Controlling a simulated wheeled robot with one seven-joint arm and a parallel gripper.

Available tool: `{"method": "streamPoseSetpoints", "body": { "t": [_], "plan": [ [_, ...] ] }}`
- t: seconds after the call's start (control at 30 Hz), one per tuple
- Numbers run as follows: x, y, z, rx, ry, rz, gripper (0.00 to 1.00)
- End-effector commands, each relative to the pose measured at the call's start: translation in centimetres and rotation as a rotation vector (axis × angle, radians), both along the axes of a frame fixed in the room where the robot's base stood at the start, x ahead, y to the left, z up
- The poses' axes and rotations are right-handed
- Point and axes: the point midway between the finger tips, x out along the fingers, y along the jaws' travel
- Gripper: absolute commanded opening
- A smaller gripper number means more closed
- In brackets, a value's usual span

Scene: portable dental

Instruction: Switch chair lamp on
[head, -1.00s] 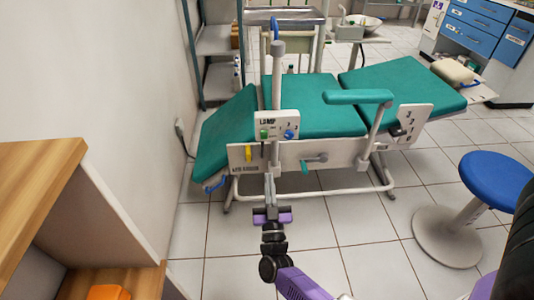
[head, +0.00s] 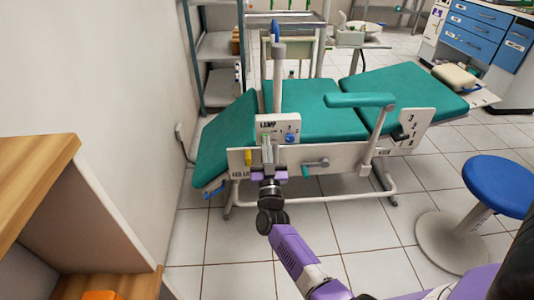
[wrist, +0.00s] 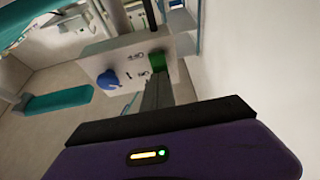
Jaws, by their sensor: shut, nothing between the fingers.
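The white lamp panel (head: 270,120), marked LAMP, is fixed to a post at the near side of the green dental chair (head: 310,110). It carries a blue knob (head: 291,137) on the right. In the wrist view the panel (wrist: 125,55) shows the blue knob (wrist: 108,80) and a green button (wrist: 158,62). My gripper (head: 267,143) is shut and empty, in front of the lower left of the panel, and hides the green button in the head view. In the wrist view the fingertips (wrist: 157,80) lie right at the green button; I cannot tell whether they touch it.
A teal-handled crank (head: 315,164) sticks out of the chair's side rail, right of my gripper. A yellow lever (head: 247,157) is to the left. A blue stool (head: 497,185) stands at right, a wooden shelf (head: 40,170) at left. The tiled floor before the chair is clear.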

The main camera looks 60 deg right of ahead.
Motion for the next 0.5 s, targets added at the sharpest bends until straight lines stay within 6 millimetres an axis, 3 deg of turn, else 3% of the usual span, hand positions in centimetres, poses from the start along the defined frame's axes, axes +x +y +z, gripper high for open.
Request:
{"method": "streamPoseSetpoints", "body": {
  "t": [0.5],
  "plan": [
    [0.19, -0.23, 0.86, 0.026, 0.02, 0.001, 0.0]
  ]
}}
